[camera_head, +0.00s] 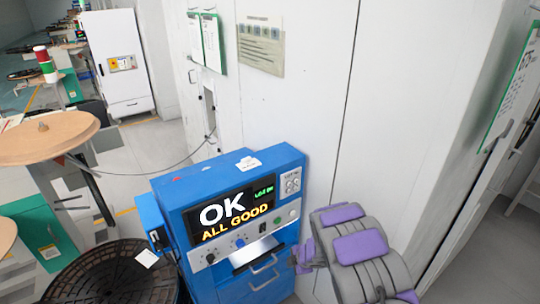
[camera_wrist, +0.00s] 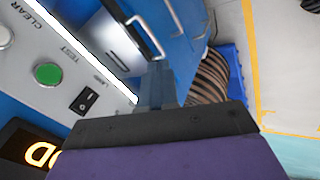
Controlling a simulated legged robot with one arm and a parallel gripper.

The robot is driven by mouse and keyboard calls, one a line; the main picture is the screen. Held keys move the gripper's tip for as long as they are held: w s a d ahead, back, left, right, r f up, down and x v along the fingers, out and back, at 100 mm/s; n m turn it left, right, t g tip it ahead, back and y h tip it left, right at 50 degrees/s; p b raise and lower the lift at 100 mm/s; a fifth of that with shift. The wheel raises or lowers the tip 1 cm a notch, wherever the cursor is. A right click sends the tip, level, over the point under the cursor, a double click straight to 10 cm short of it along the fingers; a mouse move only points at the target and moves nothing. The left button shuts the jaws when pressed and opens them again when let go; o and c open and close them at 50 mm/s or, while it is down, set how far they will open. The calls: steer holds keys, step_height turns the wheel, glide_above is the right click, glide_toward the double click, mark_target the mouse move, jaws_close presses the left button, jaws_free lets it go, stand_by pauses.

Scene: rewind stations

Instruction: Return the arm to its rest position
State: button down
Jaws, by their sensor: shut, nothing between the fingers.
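My arm (camera_head: 360,247), grey with purple pads, is folded at the lower right of the head view. My gripper (camera_head: 303,257) is at its left end, close in front of the right side of a blue machine (camera_head: 222,172). In the wrist view my gripper (camera_wrist: 156,84) is shut and empty, its fingers pointing up the picture. They overlap the machine's front panel there; I cannot tell whether they touch it.
The machine's screen (camera_head: 233,215) reads "OK ALL GOOD". The wrist view shows its green button (camera_wrist: 48,74), black switch (camera_wrist: 85,100) and a metal handle (camera_wrist: 145,30). A black reel (camera_head: 110,275) stands left. White wall panels (camera_head: 300,100) rise behind.

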steer(key=w+d+r+m+t+h, duration=0.2)
steer(key=w+d+r+m+h, duration=0.15)
steer(key=d+r, duration=0.45)
steer(key=s+d+r+m+g+h, duration=0.1)
steer(key=s+d+r+m+h, duration=0.35)
steer(key=r, duration=0.45)
steer(key=s+d+r+m+h, duration=0.1)
steer(key=s+d+r+m, duration=0.3)
steer(key=s+d+r, duration=0.4)
steer(key=s+a+r+m+g, duration=0.2)
steer(key=s+r+m, duration=0.15)
steer(key=s, duration=0.65)
steer(key=s+a+r+m+g, duration=0.2)
steer(key=s+r+m, duration=0.15)
steer(key=s, duration=0.55)
steer(key=s+a+r+m+g+y, duration=0.1)
steer(key=s+a+y, duration=0.1)
steer(key=s+a, duration=0.3)
steer(key=s+a+r+g+y, duration=0.1)
steer(key=s+a, duration=0.4)
steer(key=s, duration=0.8)
steer(key=shift+s+a+m+g+y, duration=0.2)
steer(key=shift+a+m+g+y, duration=0.2)
steer(key=shift+g+y, duration=0.5)
steer(key=shift+a, duration=0.2)
